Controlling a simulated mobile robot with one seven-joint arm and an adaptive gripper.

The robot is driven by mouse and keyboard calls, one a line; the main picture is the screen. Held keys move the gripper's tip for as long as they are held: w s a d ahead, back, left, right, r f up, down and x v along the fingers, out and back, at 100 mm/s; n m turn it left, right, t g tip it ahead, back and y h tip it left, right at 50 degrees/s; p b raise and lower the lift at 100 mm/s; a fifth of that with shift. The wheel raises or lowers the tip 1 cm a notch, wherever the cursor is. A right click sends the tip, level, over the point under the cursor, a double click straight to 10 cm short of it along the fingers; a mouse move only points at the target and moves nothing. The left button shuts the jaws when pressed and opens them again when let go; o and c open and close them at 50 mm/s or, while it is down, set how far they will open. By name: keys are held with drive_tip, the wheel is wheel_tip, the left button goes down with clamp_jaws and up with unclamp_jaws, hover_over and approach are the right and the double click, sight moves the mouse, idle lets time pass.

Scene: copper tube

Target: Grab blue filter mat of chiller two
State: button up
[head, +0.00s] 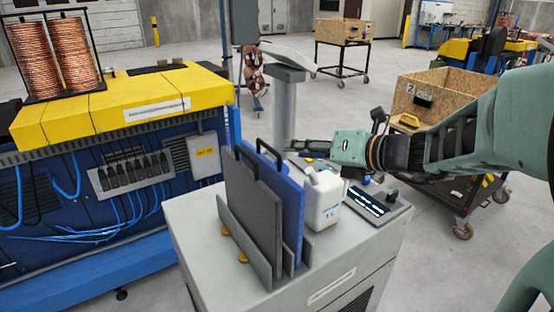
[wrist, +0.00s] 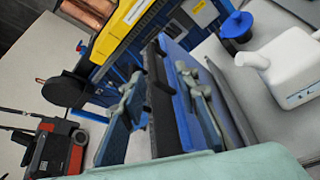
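The blue filter mat (head: 288,205) stands upright in a slotted rack on the grey cabinet, behind a grey mat (head: 252,215). Its black handle (head: 268,148) sticks up at the top. My gripper (head: 292,147) reaches in from the right, just right of that handle and above the white bottle. In the wrist view my gripper (wrist: 165,95) is open, with a finger on either side. The blue mat (wrist: 184,112) and a dark strip show between the fingers; I cannot tell whether they touch it.
A white bottle (head: 322,202) stands close right of the mats, beside a control panel (head: 366,200) on the cabinet (head: 205,235). A blue and yellow machine (head: 120,105) is at left. A wooden crate (head: 440,95) on a cart is at back right.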

sight(266, 144)
drive_tip(key=shift+s+a+r+x, duration=0.1)
drive_tip(key=shift+a+x, duration=0.05)
drive_tip(key=shift+x, duration=1.65)
drive_tip(key=shift+s+a+r+x, duration=0.1)
drive_tip(key=shift+a+r+x, duration=0.05)
drive_tip(key=shift+x, duration=1.7)
drive_tip(key=shift+s+a+r+x, duration=0.1)
drive_tip(key=shift+a+x, duration=0.05)
drive_tip(key=shift+x, duration=1.65)
drive_tip(key=shift+c, duration=0.7)
clamp_jaws()
drive_tip(key=shift+y, duration=0.3)
